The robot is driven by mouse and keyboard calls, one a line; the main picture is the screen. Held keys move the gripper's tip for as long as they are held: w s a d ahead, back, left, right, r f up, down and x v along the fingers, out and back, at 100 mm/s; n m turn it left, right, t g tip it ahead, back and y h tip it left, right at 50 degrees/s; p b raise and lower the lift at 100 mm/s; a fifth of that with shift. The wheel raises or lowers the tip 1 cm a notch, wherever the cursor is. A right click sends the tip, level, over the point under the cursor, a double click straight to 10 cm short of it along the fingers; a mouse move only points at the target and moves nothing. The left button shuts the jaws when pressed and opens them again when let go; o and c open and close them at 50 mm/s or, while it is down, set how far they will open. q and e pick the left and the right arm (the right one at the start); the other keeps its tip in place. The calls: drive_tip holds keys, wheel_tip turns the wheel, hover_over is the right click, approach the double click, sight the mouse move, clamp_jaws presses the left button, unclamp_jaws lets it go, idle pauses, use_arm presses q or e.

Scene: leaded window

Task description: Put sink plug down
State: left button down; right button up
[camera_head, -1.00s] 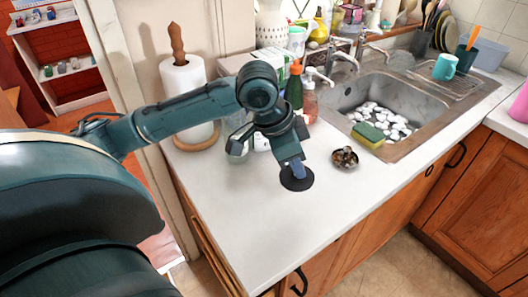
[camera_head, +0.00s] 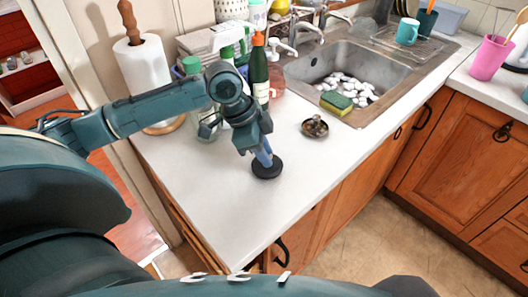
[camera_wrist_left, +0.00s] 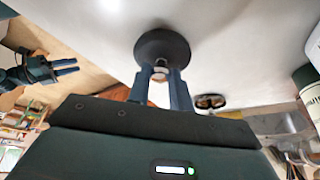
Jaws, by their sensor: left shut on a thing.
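The sink plug (camera_head: 267,168) is a round black disc at the left part of the white countertop (camera_head: 215,195). My left gripper (camera_head: 264,158) is above it, pointing down, with its blue fingers shut on the plug's small top. In the left wrist view the plug (camera_wrist_left: 162,45) shows as a dark disc beyond the two fingertips (camera_wrist_left: 161,72). The plug lies at or very near the counter surface; I cannot tell if it touches. My right gripper (camera_wrist_left: 67,67) shows small at the left of the left wrist view, fingers apart and empty.
A sponge (camera_head: 336,103) lies by the sink (camera_head: 378,65), which holds white pieces. Bottles (camera_head: 259,72) and a paper towel roll (camera_head: 145,75) stand behind my left arm. The counter's front edge is clear.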

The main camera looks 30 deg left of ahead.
use_arm(q)
drive_tip(key=shift+f, duration=0.4)
drive_tip(key=c, duration=1.3)
unclamp_jaws()
drive_tip(key=shift+f, duration=0.1)
drive_tip(key=shift+o, duration=0.2)
drive_tip(key=v, duration=1.2)
drive_tip(key=shift+d, duration=0.1)
